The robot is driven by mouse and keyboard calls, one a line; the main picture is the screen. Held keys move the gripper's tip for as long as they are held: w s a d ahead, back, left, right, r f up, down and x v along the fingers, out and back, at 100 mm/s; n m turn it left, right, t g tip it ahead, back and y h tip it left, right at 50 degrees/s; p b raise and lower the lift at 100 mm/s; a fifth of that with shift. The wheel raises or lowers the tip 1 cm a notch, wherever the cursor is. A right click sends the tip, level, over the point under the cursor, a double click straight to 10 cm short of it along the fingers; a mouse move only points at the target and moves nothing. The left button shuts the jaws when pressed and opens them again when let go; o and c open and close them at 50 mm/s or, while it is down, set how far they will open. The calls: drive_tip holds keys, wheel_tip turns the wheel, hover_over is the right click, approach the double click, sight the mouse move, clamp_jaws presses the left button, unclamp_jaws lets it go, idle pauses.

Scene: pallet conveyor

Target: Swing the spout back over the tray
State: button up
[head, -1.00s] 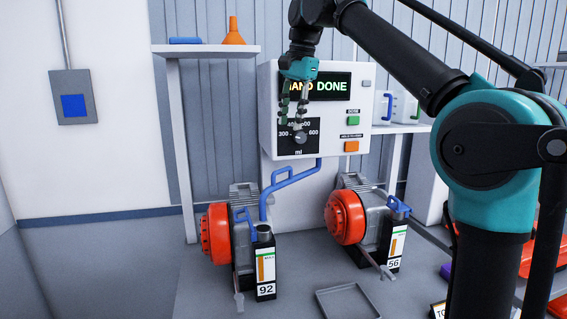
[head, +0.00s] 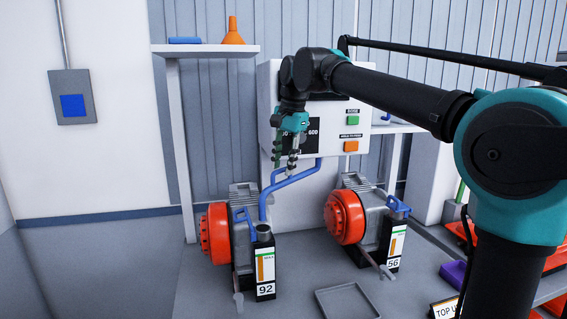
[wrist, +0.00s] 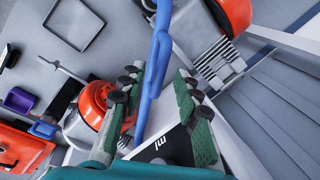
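The blue spout (head: 293,178) runs from under the dispenser's white box to the left and bends down, its lower end at the left pump's filler, beside the gauge marked 92. My gripper (head: 285,163) points down just above the spout's upper stretch. In the wrist view my gripper (wrist: 160,98) is open, with the spout (wrist: 155,85) passing between its green fingers; neither finger clearly touches it. The shallow grey tray (head: 348,302) lies empty on the bench, right of the left pump; it also shows in the wrist view (wrist: 72,30).
The left pump (head: 216,233) and right pump (head: 345,217) have orange covers. The dispenser (head: 270,80) stands behind my gripper, its display mostly hidden by my arm. A purple bin (head: 454,273) and red trays lie at right. A shelf (head: 205,50) holds an orange funnel.

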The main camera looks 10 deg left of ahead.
drive_tip(key=shift+c, duration=0.2)
clamp_jaws()
idle(0.3)
drive_tip(key=d+n+g, duration=0.2)
drive_tip(key=d+n, duration=0.9)
drive_tip(key=d, duration=0.6)
drive_tip(key=shift+d, duration=0.15)
